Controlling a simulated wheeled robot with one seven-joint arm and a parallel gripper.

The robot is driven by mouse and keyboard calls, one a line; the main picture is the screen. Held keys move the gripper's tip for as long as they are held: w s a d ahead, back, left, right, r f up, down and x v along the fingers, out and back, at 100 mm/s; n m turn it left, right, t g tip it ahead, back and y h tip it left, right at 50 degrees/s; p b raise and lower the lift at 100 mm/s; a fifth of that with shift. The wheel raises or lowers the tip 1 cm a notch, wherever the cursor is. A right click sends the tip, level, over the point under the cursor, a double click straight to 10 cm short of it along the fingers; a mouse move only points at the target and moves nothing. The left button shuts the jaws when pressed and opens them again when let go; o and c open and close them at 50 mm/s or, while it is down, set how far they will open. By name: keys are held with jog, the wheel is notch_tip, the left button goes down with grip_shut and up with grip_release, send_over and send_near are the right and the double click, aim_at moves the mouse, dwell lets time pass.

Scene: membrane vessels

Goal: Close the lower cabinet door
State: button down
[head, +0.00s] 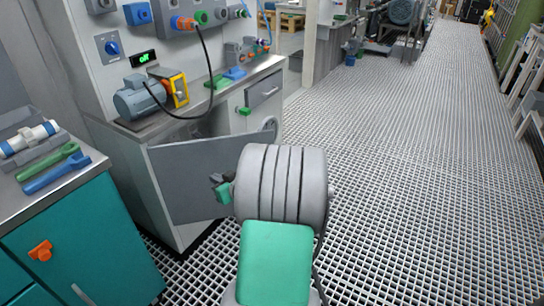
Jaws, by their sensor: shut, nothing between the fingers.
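The lower cabinet door (185,170) is a dark grey panel on the front of the grey workbench cabinet (150,205). It stands open, swung out from the cabinet front toward my arm. A small green piece, which looks like its handle (221,190), shows at the door's right part, right beside my arm's large grey joint. My arm covers the door's right end, and I cannot tell whether they touch.
The worktop carries a motor (140,100) with a hanging black cable. A grey drawer (262,90) above is shut. A teal cabinet (85,245) with tools on top stands close at left. The grating floor (400,150) at right is clear.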

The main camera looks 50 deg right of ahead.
jog(key=s+d+f+m+h, duration=0.2)
jog(key=s+d+m+h, duration=0.15)
jog(key=s+d, duration=0.45)
jog(key=m+h+b, duration=0.1)
jog(key=m+h, duration=0.1)
jog(key=h, duration=0.4)
send_near(270, 141)
jog(key=shift+y, duration=0.25)
jog(key=x, duration=0.5)
jog(key=shift+w+d, duration=0.1)
jog(key=shift+d, duration=0.25)
jog(key=shift+w+d, duration=0.4)
jog(key=shift+w, duration=0.05)
